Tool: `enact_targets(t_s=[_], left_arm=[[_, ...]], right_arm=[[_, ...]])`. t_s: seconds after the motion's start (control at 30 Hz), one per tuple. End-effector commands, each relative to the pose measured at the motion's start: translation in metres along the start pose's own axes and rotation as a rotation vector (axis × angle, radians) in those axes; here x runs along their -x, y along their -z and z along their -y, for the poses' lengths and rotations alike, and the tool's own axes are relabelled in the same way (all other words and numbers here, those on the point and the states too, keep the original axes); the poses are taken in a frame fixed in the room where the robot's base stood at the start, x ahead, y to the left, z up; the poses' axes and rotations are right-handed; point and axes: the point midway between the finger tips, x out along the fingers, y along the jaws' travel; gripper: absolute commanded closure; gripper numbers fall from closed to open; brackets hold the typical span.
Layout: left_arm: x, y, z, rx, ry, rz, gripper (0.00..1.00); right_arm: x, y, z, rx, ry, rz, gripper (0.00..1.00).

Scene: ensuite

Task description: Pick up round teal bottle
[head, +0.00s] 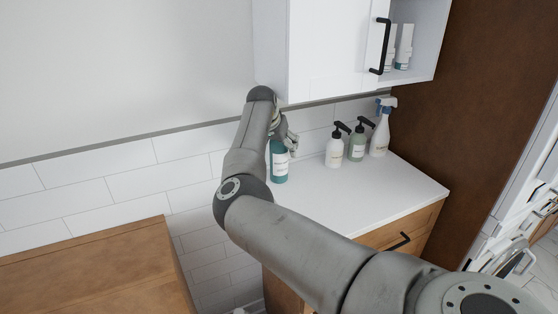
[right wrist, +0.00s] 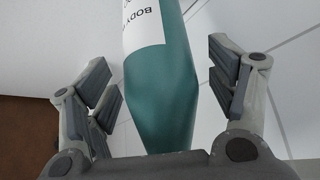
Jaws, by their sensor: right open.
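The round teal bottle (head: 279,165) stands on the white counter, close to the tiled wall, with a white label on its side. My right gripper (head: 290,140) is beside the top of it in the head view, partly hidden by my own arm. In the right wrist view the teal bottle (right wrist: 162,90) lies between the two open fingers of my right gripper (right wrist: 168,90). A gap shows between the bottle and the right finger, and one to the left finger too. The label reads "BODY". My left gripper is not in view.
A white pump bottle (head: 334,150), a greenish pump bottle (head: 357,142) and a spray bottle (head: 380,132) stand to the right on the counter (head: 400,190). A wall cabinet (head: 335,45) hangs above. A wooden surface (head: 90,265) is at lower left. The counter's front is clear.

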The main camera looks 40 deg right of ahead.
Motion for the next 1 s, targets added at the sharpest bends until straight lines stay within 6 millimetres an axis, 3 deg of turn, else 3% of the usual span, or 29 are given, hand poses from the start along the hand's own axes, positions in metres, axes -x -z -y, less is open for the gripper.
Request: enact_targets(t_s=[0.33,0.9,1.0], left_arm=[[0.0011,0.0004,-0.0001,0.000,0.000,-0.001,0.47],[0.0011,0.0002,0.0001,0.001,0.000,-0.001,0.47],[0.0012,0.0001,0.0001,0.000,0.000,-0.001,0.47]], right_arm=[[-0.0076,-0.0004,-0.0001,0.000,0.000,-0.001,0.24],[-0.0074,-0.0006,-0.0002,0.001,-0.001,0.000,0.97],[-0.0062,0.0009,-0.0001,0.000,0.000,-0.003,1.00]])
